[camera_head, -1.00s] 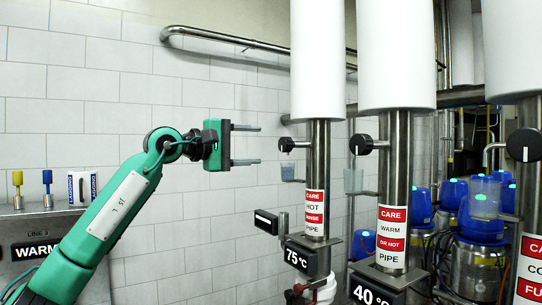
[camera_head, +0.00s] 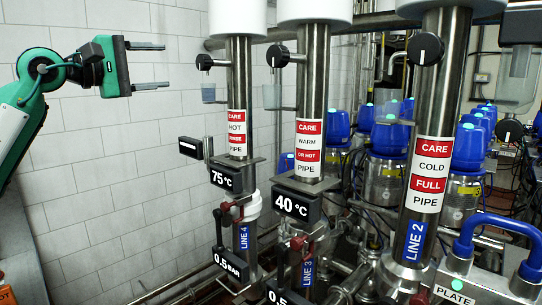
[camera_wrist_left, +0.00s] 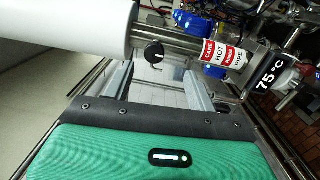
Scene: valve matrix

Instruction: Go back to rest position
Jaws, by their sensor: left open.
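My left gripper (camera_head: 150,66) is at the upper left of the head view, in front of the white tiled wall. Its two fingers are apart and point right, with nothing between them. They end a short way left of the hot pipe's black knob (camera_head: 204,62), apart from it in the picture. In the left wrist view the open fingers (camera_wrist_left: 158,88) reach away from the green gripper body, and the knob (camera_wrist_left: 154,52) shows just beyond them. My right gripper is in neither view.
Steel pipes labelled hot (camera_head: 237,130), warm (camera_head: 310,140) and cold (camera_head: 432,175) stand in a row. Displays read 75 °C (camera_head: 226,177) and 40 °C (camera_head: 293,204). Blue-topped units (camera_head: 390,140) stand behind. The tiled wall (camera_head: 120,150) below my left gripper is bare.

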